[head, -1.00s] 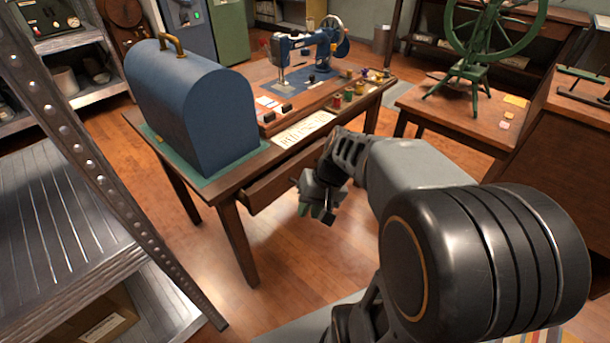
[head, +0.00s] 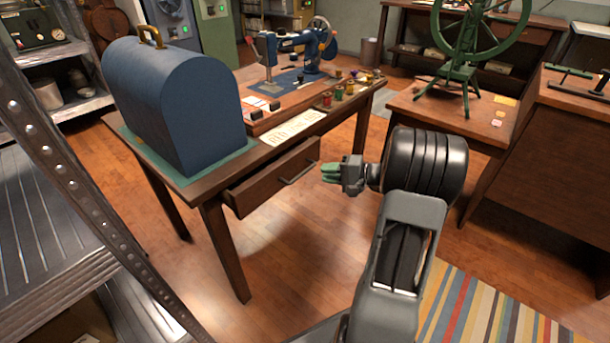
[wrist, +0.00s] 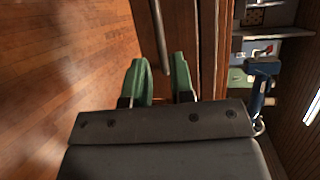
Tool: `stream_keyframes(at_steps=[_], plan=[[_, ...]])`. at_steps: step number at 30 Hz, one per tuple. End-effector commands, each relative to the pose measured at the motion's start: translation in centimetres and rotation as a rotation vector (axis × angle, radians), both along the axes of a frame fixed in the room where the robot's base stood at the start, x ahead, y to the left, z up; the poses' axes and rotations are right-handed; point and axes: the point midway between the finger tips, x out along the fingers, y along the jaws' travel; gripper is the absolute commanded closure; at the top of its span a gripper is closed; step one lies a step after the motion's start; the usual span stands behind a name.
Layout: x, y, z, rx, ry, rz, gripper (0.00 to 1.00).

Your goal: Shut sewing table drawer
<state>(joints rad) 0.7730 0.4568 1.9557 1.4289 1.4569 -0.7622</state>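The sewing table (head: 213,194) stands in the middle of the head view. Its wooden drawer (head: 250,192) juts out partway from under the front edge. A dark bar handle (head: 298,174) runs along the drawer front; in the wrist view the handle (wrist: 158,35) ends between and just beyond my fingertips. My gripper (head: 330,173) has green fingers and is just right of the handle in the head view. In the wrist view my gripper (wrist: 158,75) is open, with an empty gap between the fingers. Whether a finger touches the handle or drawer front I cannot tell.
A blue domed case (head: 175,105) and a blue sewing machine (head: 290,45) stand on the table. A metal shelf (head: 60,210) fills the left foreground. A spinning wheel (head: 462,75) stands on a table at right. Wooden floor (head: 285,255) is clear before the drawer.

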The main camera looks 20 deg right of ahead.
Motion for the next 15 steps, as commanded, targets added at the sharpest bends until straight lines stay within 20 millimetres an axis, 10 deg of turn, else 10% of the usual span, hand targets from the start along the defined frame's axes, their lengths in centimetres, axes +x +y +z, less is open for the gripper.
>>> stream_keyframes(at_steps=[15], plan=[[4.7, 5.1, -1.4, -0.001, 0.002, 0.001, 0.78]])
